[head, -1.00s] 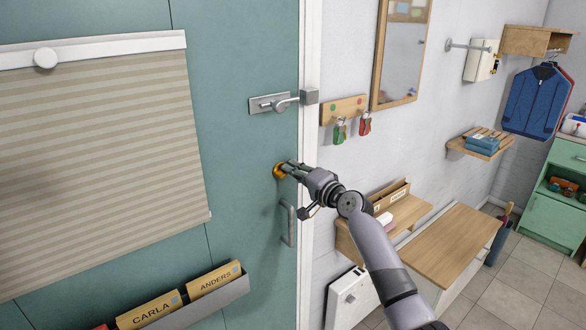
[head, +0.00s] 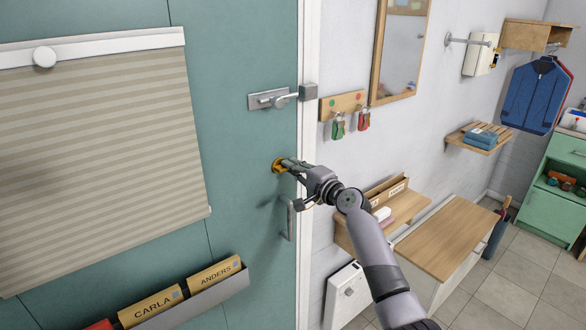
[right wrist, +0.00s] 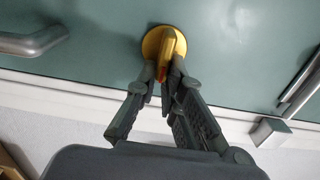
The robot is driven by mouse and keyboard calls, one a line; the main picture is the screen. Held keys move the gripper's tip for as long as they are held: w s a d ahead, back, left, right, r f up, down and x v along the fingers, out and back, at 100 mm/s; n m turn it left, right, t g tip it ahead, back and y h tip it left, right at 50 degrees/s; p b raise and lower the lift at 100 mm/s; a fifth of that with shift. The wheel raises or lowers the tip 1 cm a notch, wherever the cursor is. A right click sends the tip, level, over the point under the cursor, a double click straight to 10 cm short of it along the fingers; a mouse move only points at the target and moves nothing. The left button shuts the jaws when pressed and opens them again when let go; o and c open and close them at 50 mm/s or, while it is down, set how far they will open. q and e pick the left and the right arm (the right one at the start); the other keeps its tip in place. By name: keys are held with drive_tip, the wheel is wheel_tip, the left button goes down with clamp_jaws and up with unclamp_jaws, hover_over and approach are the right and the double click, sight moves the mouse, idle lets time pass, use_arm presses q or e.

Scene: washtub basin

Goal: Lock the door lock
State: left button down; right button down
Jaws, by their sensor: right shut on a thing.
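The door (head: 240,60) is teal and flat in its white frame. A round yellow door lock (head: 277,165) sits on it near the frame edge, below a grey latch and above the door handle. My right gripper (head: 285,165) is at the lock, its fingers shut on the lock's raised thumb-turn. In the right wrist view the lock's yellow disc (right wrist: 152,42) shows behind the fingertips, and the thumb-turn (right wrist: 168,55) stands between the two fingers (right wrist: 168,72). The fingers hide part of it. My left gripper is not in view.
A metal latch (head: 268,99) is above the lock and a grey pull handle (head: 290,220) below it. A key rack (head: 342,104) hangs on the wall to the right. A wooden shelf (head: 405,207) and a bench (head: 450,238) stand lower right.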

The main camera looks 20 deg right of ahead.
drive_tip(key=c, duration=1.7)
unclamp_jaws()
drive_tip(key=shift+s+d, duration=0.1)
drive_tip(key=v, duration=1.1)
drive_tip(key=shift+s, duration=0.4)
drive_tip(key=shift+d, duration=0.1)
